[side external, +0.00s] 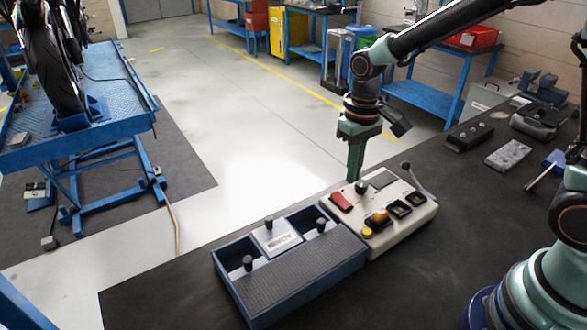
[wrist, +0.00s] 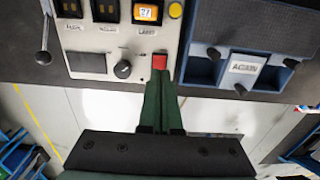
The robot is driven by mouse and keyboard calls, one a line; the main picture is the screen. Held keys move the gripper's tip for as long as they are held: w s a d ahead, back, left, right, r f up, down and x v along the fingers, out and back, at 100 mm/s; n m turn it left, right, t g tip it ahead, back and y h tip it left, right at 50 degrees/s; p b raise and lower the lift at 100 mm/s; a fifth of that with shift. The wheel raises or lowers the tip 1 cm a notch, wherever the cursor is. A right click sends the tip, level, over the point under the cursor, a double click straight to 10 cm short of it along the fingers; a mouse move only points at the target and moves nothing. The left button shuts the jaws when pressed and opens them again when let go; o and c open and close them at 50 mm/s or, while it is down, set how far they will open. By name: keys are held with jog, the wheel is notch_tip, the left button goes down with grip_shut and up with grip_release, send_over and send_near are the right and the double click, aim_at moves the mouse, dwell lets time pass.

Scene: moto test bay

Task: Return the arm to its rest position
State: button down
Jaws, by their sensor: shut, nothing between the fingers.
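My gripper (side external: 354,175) is shut with nothing between its green fingers, and it points down over the back edge of a beige control box (side external: 405,225). In the wrist view the closed fingers (wrist: 160,80) reach to the red switch (wrist: 160,62), hiding part of the box edge. I cannot tell whether they touch it. The box also carries a dark knob (side external: 362,186), a lit orange button (side external: 380,215), a yellow button (side external: 367,232), black switches (side external: 400,208) and a lever (side external: 415,178). My arm is extended out over the bench.
A grey block (side external: 507,156), a dark block (side external: 469,137) and a vise (side external: 540,90) lie at right. The bench front (side external: 420,290) is bare.

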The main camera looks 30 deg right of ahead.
jog(key=s+d+r+t, duration=0.2)
jog(key=s+r, duration=0.2)
jog(key=r, duration=0.2)
jog(key=s+d+r+t, duration=0.2)
jog(key=s+r+t, duration=0.1)
jog(key=s+r, duration=0.2)
jog(key=shift+s+d+r+t, duration=0.15)
jog(key=shift+d+r+t, duration=0.2)
jog(key=shift+r, duration=0.35)
